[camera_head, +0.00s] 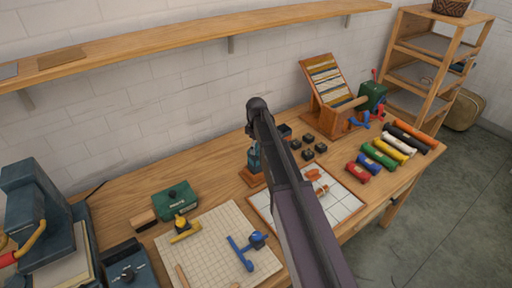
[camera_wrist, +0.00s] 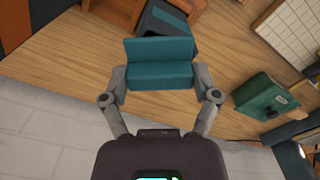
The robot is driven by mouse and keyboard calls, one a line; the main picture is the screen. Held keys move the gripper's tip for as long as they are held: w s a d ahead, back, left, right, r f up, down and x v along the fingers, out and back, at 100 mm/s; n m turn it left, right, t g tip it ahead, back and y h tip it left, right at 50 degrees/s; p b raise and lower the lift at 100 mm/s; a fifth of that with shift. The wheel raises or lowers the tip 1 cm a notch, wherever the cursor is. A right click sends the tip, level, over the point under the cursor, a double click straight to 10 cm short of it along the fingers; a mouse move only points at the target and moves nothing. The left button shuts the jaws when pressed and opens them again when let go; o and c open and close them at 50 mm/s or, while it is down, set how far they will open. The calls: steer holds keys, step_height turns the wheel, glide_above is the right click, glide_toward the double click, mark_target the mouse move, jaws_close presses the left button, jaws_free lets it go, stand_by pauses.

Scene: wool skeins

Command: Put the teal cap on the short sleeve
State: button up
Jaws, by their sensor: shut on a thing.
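My gripper (camera_wrist: 160,80) is shut on the teal cap (camera_wrist: 160,72), a blocky teal piece gripped at its two ends in the wrist view. Just beyond the cap is a dark box with a teal band (camera_wrist: 175,18), partly hidden by the cap. Brown wooden parts lie beside this box. I cannot tell for sure whether the box is the short sleeve. In the head view, a teal shape (camera_head: 254,158) shows left of my arm, above a small wooden base (camera_head: 252,178). My arm hides much of that spot, and the gripper's fingers are not clear there.
A green box (camera_head: 176,199) and a gridded mat (camera_head: 212,242) with blue and yellow tools are at the left. Several small black blocks (camera_head: 308,154), a tilted wooden frame (camera_head: 327,85) and colored rolls (camera_head: 390,147) are at the right. A wall shelf (camera_head: 190,42) runs above.

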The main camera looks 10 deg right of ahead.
stand_by(0.4)
steer(key=o, duration=0.6)
steer(key=shift+o, duration=0.2)
steer(key=shift+r, duration=0.15)
steer(key=shift+r+p, duration=3.35)
steer(key=shift+p, duration=0.15)
jaws_close()
steer(key=shift+f+b, duration=2.55)
